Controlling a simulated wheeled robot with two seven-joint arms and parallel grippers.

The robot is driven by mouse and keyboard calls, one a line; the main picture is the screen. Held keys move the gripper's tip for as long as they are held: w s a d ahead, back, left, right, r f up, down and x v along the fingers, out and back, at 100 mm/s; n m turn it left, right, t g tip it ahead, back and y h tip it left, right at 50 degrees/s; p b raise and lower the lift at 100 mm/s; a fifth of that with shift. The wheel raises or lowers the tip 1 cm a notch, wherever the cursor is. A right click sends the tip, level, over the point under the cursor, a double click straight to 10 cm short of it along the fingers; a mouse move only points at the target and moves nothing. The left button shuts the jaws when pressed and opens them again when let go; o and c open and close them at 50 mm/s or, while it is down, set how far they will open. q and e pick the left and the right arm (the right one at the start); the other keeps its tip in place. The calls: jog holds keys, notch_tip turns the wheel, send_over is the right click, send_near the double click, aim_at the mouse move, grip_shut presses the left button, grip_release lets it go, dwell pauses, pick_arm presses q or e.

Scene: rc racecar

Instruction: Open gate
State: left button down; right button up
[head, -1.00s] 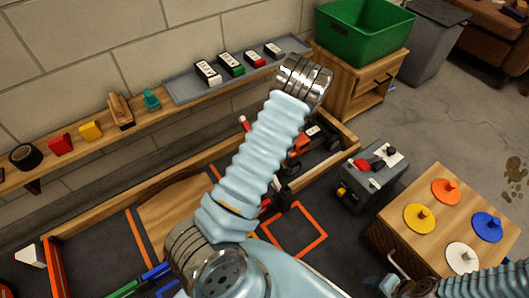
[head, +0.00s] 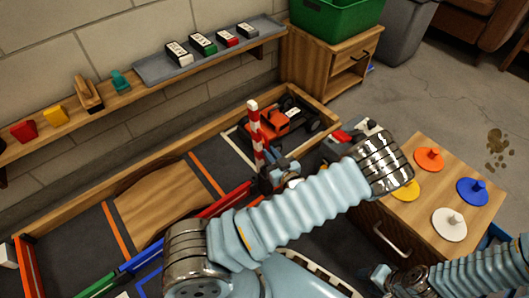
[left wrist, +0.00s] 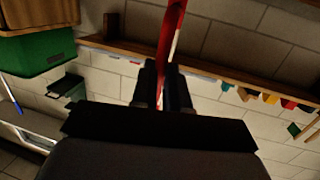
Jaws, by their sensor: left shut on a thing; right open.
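The gate is a red-and-white striped pole (head: 255,133) that stands nearly upright at the track in the head view. In the left wrist view the red and white pole (left wrist: 173,30) rises between my fingers. My left gripper (left wrist: 165,82) is shut on the pole. In the head view the dark left gripper (head: 268,172) is at the pole's lower part, partly hidden by my arm. The gate's base is hidden behind my arm. Only part of my right arm shows at the lower right; its gripper is not in view.
An orange truck (head: 285,118) stands just behind the gate inside the wooden-walled track. A wooden ramp (head: 160,203) lies to the left. A wooden cabinet (head: 400,243) with coloured knobbed discs stands at right. A wall shelf (head: 100,112) holds blocks.

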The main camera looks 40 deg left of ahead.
pick_arm(q)
jog(key=shift+s+d+f+y+b, duration=0.2)
jog(key=shift+d+f+b, duration=0.1)
jog(key=shift+d, duration=0.15)
jog(key=shift+s+d+f+y+b, duration=0.1)
jog(key=shift+d+f+y+b, duration=0.1)
jog(key=shift+d+b, duration=0.15)
pick_arm(e)
jog(key=shift+f, duration=0.95)
pick_arm(q)
jog(key=shift+d+r, duration=0.1)
jog(key=c, duration=1.1)
grip_release()
jog(key=shift+w, duration=0.1)
jog(key=v, duration=0.4)
jog(key=p+v, duration=0.1)
jog(key=v, duration=0.8)
jog(key=shift+s+d+f, duration=0.2)
jog(key=shift+s+d, duration=0.05)
jog(key=shift+s, duration=0.15)
pick_arm(e)
jog(key=shift+r, duration=0.7)
